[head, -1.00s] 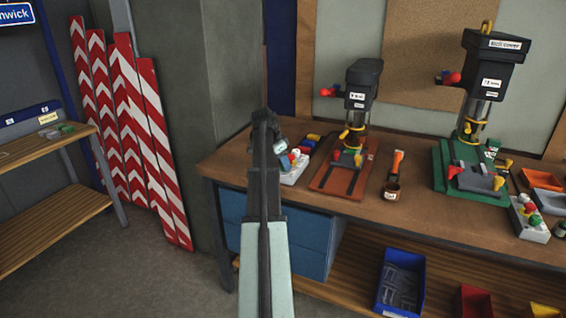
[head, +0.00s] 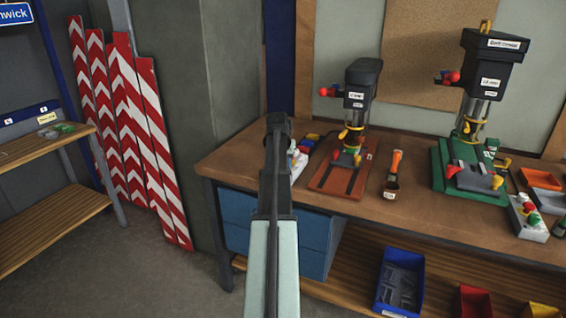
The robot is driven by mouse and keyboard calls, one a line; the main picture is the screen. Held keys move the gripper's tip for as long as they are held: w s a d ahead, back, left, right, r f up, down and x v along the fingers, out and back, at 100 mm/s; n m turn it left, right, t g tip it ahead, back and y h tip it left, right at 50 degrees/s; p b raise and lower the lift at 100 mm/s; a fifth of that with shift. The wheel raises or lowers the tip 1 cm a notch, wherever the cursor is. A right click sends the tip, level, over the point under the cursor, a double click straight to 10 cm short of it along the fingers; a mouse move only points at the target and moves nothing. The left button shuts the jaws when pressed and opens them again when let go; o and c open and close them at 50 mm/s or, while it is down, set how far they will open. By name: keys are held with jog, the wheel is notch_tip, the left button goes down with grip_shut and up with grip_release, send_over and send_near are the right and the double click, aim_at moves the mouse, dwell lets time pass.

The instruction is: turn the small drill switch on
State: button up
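The small drill (head: 361,85) stands on the bench, with a black head, a red-knobbed handle at its left and a red-brown base (head: 330,181). A pale switch box (head: 299,168) sits left of that base. My arm covers most of it, and only its right edge and part of a pale knob show. Its switch state cannot be read. My arm reaches up from the bottom of the head view and ends in front of the box. My gripper is hidden behind the arm, so its fingers and any contact with the box do not show.
A larger drill (head: 492,75) on a green base (head: 440,175) stands at the right, with its own switch box (head: 528,218). An orange-handled tool (head: 395,165) lies between the drills. Blue drawers (head: 240,222) and a blue bin (head: 400,281) are below the bench top (head: 345,215).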

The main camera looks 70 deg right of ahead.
jog(key=shift+n, duration=0.6)
jog(key=o, duration=1)
jog(key=v, duration=1.3)
jog(key=shift+s+r, duration=0.3)
jog(key=shift+r, duration=0.15)
